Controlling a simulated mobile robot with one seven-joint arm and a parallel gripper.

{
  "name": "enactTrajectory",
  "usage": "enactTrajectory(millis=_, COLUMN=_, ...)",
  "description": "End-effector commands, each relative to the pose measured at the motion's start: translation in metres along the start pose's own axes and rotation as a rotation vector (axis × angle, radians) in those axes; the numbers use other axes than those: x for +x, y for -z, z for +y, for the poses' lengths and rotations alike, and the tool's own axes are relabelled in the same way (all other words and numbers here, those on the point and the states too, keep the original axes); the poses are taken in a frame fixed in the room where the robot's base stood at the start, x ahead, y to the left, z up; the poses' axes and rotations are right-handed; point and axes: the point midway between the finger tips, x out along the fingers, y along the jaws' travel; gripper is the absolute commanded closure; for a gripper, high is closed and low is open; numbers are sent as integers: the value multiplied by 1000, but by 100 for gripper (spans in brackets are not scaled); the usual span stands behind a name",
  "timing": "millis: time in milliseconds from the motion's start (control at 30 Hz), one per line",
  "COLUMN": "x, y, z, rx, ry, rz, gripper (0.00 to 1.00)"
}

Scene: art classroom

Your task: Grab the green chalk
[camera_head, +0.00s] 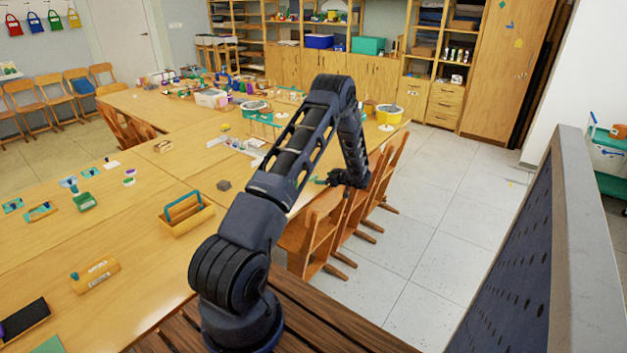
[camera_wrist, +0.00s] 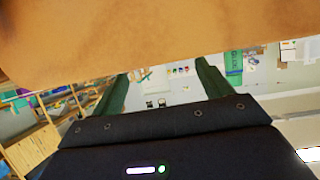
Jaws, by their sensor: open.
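I cannot pick out the green chalk for certain in either view. My gripper (camera_head: 328,181) is low at the table's right edge, by the chair backs. A small green bit shows at its tip in the head view, too small to tell as finger or chalk. In the wrist view my gripper (camera_wrist: 162,75) is open, its two dark green fingers apart, with nothing seen held between them. A wide, blurred wooden surface (camera_wrist: 160,35) crosses the top of that view, close to the fingers, and hides what lies behind it.
The tiled floor (camera_head: 440,215) beyond is clear.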

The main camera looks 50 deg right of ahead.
Motion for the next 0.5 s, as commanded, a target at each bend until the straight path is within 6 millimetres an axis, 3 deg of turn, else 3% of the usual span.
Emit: enactTrajectory(millis=500, x=52, y=-1, z=2, rx=-1, ry=0, rz=1, gripper=22)
